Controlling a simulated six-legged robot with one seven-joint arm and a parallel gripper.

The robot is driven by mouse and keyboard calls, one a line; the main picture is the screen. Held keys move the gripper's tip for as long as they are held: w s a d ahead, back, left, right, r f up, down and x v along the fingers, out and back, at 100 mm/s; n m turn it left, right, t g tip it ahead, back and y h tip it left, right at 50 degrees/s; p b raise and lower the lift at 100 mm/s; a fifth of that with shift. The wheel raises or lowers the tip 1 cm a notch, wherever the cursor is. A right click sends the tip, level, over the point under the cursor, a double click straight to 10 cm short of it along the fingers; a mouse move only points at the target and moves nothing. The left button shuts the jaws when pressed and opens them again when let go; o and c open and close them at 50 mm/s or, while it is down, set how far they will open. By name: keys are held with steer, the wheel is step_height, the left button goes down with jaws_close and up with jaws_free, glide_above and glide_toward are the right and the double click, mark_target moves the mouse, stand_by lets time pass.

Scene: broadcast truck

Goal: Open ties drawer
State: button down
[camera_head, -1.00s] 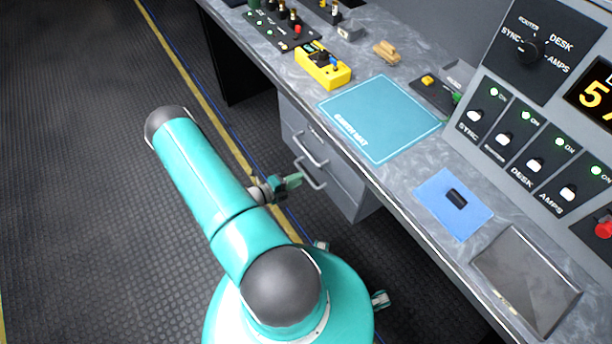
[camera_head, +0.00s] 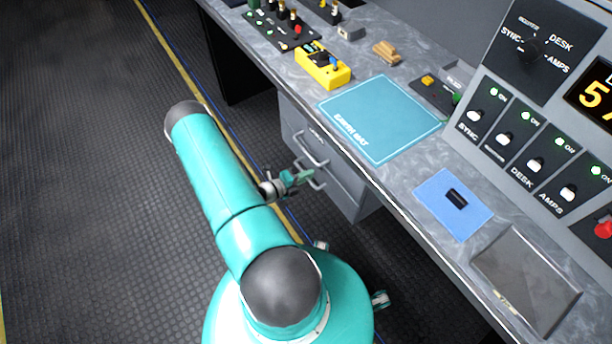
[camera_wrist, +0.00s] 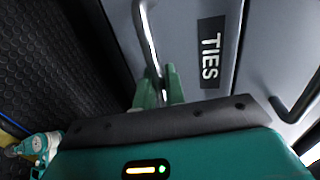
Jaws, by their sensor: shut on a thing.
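The ties drawer front is grey with a dark TIES label (camera_wrist: 208,60) in the wrist view. A silver bar handle (camera_wrist: 149,40) runs down beside the label, between my green fingertips. My gripper (camera_wrist: 158,90) is shut on this handle. The drawer fronts look flush with the unit. The fingers partly hide the handle.
A second handle (camera_wrist: 300,100) shows at the right of the wrist view. The desktop (camera_head: 395,185) overhangs the drawers and carries a teal mat (camera_head: 380,115), a yellow box (camera_head: 323,68) and a blue pad (camera_head: 440,205). The dark floor (camera_head: 80,180) at left is clear.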

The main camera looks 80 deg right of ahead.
steer(key=shift+w+a, duration=0.1)
steer(key=f+v, duration=0.3)
steer(key=v, duration=1.1)
steer(key=w+f+v, duration=0.1)
steer(key=f+v, duration=0.1)
steer(key=v, duration=1.1)
steer(key=shift+w+a+f, duration=0.25)
steer(key=shift+a+f, duration=0.05)
steer(key=shift+a, duration=0.35)
steer(key=c, duration=1.6)
jaws_free()
steer(key=shift+o, duration=0.2)
steer(key=v, duration=1.3)
steer(key=shift+w+a, duration=0.2)
steer(key=shift+w, duration=0.05)
steer(key=shift+r, duration=0.1)
